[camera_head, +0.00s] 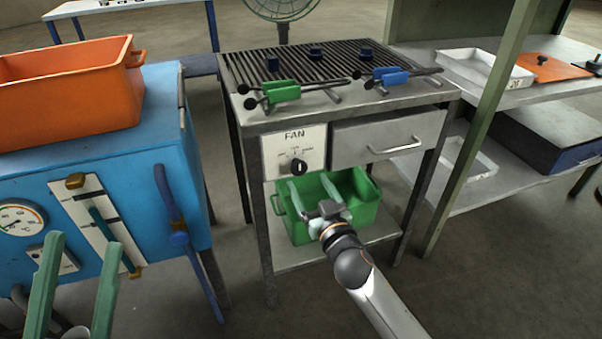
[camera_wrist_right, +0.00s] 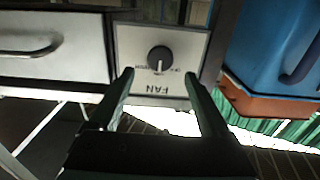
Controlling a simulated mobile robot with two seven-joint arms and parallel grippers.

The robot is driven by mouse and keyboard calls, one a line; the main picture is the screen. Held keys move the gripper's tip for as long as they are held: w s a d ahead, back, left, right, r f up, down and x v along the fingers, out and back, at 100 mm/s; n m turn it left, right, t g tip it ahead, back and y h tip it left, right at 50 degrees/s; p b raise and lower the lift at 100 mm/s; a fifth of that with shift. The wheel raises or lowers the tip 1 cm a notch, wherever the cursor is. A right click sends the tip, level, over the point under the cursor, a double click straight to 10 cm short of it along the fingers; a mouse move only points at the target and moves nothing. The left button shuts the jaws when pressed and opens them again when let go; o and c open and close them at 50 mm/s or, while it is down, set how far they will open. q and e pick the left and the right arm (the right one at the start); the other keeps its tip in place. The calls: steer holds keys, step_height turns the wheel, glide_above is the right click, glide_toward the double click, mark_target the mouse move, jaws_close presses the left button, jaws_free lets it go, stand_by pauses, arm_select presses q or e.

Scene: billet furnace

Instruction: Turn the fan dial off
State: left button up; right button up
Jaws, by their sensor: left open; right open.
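The fan dial (camera_head: 299,167) is a round black knob on a white plate marked FAN (camera_head: 312,140), on the front of the grill-topped table. It also shows upside down in the right wrist view (camera_wrist_right: 160,59), with a white pointer mark; the small labels around it are too small to read surely. My right gripper (camera_head: 311,182) is open and empty, in front of and a little below the dial. In the wrist view its fingers lie either side of the plate's lower part, apart from the knob. My left gripper (camera_head: 83,243) is open and empty at the lower left. The fan (camera_head: 283,8) stands behind the table.
A drawer with a handle (camera_head: 390,138) is right of the plate. A green bin (camera_head: 365,212) stands on the shelf below. A blue furnace cabinet (camera_head: 160,120) with gauge and levers is at left, bearing an orange bin (camera_head: 65,95).

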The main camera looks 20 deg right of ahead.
mark_target(300, 169)
steer(key=shift+w+a+b, duration=0.1)
steer(key=shift+w+b, duration=0.4)
steer(key=shift+w, duration=2.5)
steer(key=shift+c, duration=0.4)
jaws_close()
